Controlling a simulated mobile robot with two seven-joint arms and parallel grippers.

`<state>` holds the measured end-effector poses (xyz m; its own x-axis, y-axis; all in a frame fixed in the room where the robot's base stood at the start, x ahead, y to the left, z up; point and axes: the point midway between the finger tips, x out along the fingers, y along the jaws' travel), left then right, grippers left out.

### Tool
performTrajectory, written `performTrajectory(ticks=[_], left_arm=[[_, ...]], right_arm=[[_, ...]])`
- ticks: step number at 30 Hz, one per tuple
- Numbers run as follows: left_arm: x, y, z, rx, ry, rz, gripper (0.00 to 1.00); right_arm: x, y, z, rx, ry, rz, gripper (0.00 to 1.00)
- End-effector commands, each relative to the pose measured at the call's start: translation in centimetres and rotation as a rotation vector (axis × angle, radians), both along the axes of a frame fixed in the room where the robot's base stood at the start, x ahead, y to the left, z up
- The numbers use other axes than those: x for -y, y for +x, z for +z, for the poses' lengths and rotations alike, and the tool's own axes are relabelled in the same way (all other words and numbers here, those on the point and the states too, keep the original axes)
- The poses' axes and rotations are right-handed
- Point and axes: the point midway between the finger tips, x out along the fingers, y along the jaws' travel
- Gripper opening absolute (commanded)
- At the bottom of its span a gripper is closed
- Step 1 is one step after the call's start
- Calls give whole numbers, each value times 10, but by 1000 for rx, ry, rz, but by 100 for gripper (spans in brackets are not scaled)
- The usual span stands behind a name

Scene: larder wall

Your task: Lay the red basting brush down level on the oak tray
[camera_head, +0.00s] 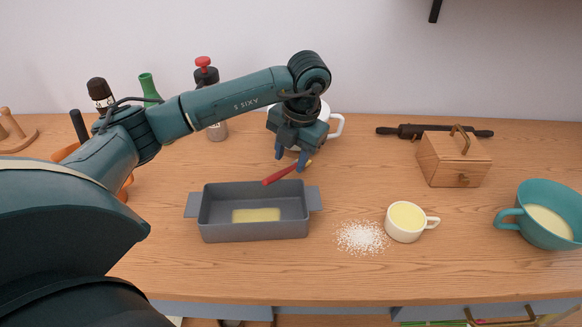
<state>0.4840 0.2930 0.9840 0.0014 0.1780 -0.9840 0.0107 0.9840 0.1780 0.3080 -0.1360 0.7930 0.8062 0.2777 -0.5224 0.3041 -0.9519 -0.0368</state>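The red basting brush (281,174) slants from the back rim of the grey dish up to the right, ending in an orange-brown tip. My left gripper (291,158) points down over the brush, behind the dish. Its two blue fingers stand apart. The right finger overlaps the brush near its upper end. No closed grip on the brush shows, and I cannot tell whether the brush rests on the rim or hangs just above it. I cannot make out an oak tray apart from the wooden worktop. My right gripper is not in view.
The grey dish (213,232) holds something pale yellow. White grains (361,237), a cream cup (402,233), a teal mug (560,240) and a wooden box (445,165) are to the right. A white mug (337,126) is behind the gripper. Bottles stand at back left.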

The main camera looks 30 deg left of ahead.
Motion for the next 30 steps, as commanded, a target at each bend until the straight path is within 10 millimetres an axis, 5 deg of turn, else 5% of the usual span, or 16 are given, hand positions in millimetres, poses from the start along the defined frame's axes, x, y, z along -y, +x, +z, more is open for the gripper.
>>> performTrajectory(ticks=[12, 30], left_arm=[[-11, 0, -49, 0, -1, -1, 40], [-11, 1, -54, 1, -1, -1, 40]], right_arm=[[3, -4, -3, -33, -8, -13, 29], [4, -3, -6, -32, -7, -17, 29]])
